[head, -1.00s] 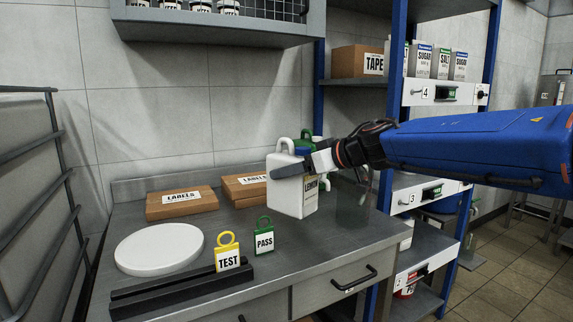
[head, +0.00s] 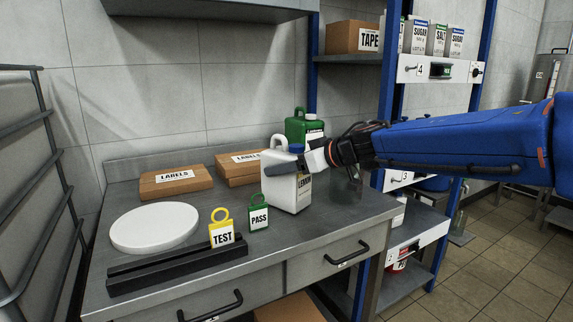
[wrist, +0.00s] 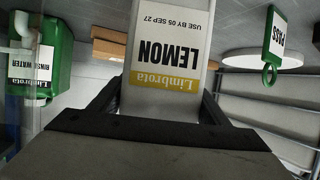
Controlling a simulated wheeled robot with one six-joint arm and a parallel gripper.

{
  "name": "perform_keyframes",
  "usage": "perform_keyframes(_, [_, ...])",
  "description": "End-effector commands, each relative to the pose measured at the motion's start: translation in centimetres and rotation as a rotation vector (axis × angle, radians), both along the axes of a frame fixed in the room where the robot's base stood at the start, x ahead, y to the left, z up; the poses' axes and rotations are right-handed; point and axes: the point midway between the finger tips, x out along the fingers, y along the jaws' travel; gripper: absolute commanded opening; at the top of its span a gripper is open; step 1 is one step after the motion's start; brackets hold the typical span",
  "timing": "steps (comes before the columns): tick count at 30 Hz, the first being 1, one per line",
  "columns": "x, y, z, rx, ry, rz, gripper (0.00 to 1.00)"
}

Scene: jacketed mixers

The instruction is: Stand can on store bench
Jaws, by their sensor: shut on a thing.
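A white can with a blue cap and a LEMON label (head: 286,186) is upright at the right part of the steel bench (head: 190,268). Its base looks at or very near the bench top; I cannot tell whether it touches. My gripper (head: 300,166) is shut on the can, coming from the right. In the wrist view the label of the can (wrist: 165,50) shows upside down between the two fingers. A green can (head: 304,126) stands behind it; its RINSE WATER label shows in the wrist view.
A green PASS tag (head: 258,213) and a yellow TEST tag (head: 222,230) stand left of the can. A white round board (head: 154,228) and LABELS boxes (head: 176,181) lie farther left and behind. A clear glass vessel (head: 347,186) is right of the can, under my arm.

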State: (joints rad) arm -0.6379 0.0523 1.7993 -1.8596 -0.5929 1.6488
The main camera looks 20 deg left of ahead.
Motion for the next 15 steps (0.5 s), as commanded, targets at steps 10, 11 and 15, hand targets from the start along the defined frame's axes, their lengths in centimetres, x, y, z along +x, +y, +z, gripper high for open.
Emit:
perform_keyframes(10, [0.0, 0.0, -0.21, 0.0, 0.0, 0.0, 0.88])
perform_keyframes(11, [0.0, 0.0, -0.21, 0.0, 0.0, 0.0, 0.88])
perform_keyframes(15, [0.0, 0.0, -0.12, 0.0, 0.0, 0.0, 0.88])
